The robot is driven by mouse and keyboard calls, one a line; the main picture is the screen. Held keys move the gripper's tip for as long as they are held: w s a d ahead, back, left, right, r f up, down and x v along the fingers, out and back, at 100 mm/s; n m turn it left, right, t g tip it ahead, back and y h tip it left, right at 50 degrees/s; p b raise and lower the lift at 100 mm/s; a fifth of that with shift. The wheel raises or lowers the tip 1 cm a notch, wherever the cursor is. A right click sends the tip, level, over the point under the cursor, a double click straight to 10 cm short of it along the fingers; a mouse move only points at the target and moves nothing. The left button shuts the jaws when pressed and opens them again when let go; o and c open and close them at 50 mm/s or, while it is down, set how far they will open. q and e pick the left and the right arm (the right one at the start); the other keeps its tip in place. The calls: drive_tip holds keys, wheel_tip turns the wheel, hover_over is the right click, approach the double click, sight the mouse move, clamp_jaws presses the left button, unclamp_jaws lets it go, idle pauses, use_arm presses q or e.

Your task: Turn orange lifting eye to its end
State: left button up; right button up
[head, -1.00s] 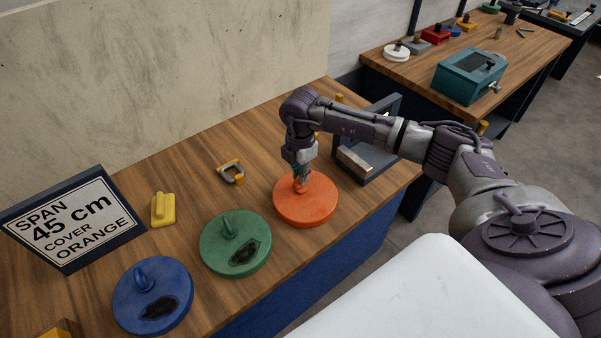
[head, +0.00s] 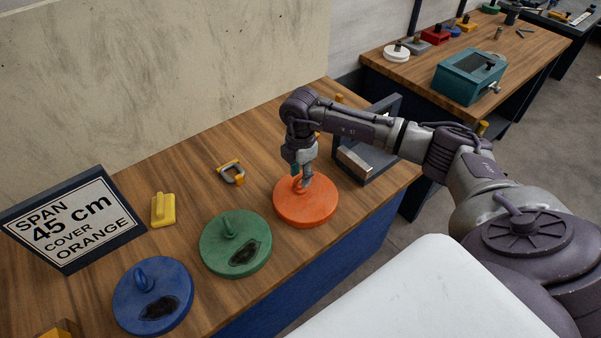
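The orange lifting eye (head: 297,184) stands up from the top of the round orange cover (head: 318,210) on the wooden bench. My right gripper (head: 301,179) points down at it from above, with a finger on either side of the eye. It looks shut on the eye, though the fingers hide part of the contact. The cover lies flat on the bench. My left gripper is not in view.
A green cover (head: 218,247) and a blue cover (head: 127,302) lie to the left. A yellow handled block (head: 163,211), a shackle-like piece (head: 232,173) and a sign (head: 74,222) stand behind them. A dark frame (head: 382,166) is close on the right.

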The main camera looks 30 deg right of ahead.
sight(300, 173)
drive_tip(key=shift+r, duration=0.15)
wheel_tip(300, 173, up, 12)
idle(0.4)
drive_tip(key=shift+f, duration=0.2)
